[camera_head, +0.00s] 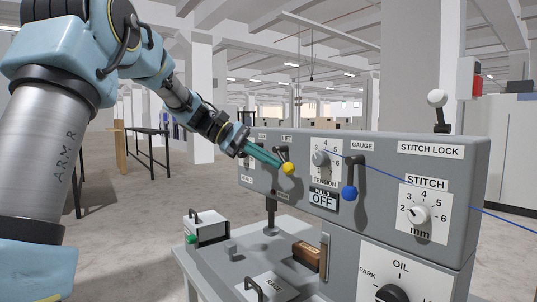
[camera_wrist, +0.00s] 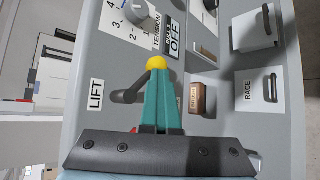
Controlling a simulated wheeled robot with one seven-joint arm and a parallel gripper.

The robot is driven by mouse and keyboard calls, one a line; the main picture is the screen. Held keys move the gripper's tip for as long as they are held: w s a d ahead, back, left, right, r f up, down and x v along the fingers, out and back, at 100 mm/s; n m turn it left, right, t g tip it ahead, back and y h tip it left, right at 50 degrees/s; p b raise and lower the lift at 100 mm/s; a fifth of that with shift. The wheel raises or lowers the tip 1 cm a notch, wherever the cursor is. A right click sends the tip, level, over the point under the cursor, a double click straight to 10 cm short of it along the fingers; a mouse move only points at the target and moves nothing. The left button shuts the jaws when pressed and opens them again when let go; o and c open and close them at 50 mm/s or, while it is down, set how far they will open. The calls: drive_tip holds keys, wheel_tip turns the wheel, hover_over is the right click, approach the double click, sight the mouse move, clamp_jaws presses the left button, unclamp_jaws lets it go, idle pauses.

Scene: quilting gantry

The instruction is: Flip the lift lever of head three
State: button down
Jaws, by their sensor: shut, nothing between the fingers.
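The lift lever has a black arm and a yellow ball knob (camera_head: 288,169). It sits below the LIFT label (camera_head: 287,138) on the grey panel, and its knob hangs low. In the wrist view the yellow knob (camera_wrist: 156,63) is right at my fingertips, and the black lever arm (camera_wrist: 130,92) lies left of my teal fingers. My gripper (camera_head: 280,164) is shut, with its tips against or very close to the knob; I cannot tell whether they touch. The head's number label is too small to read.
A tension dial (camera_head: 320,159) and a blue-knobbed gauge lever (camera_head: 349,193) are to the right. A STITCH dial (camera_head: 420,215) and a white-knobbed lever (camera_head: 438,99) are farther right. Below, a ledge carries a brown block (camera_head: 306,255) and a handled RACE plate (camera_head: 262,291).

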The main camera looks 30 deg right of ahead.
drive_tip(key=shift+s+d+r+n+g+h, duration=0.1)
drive_tip(key=shift+s+r+n+g+h, duration=0.1)
drive_tip(key=shift+n+g+h, duration=0.35)
drive_tip(key=shift+p, duration=0.3)
drive_tip(key=shift+w+r+p, duration=0.3)
drive_tip(key=shift+w+p, duration=0.35)
drive_tip(key=shift+w, duration=0.1)
drive_tip(key=shift+a+f, duration=0.1)
drive_tip(key=shift+a, duration=0.1)
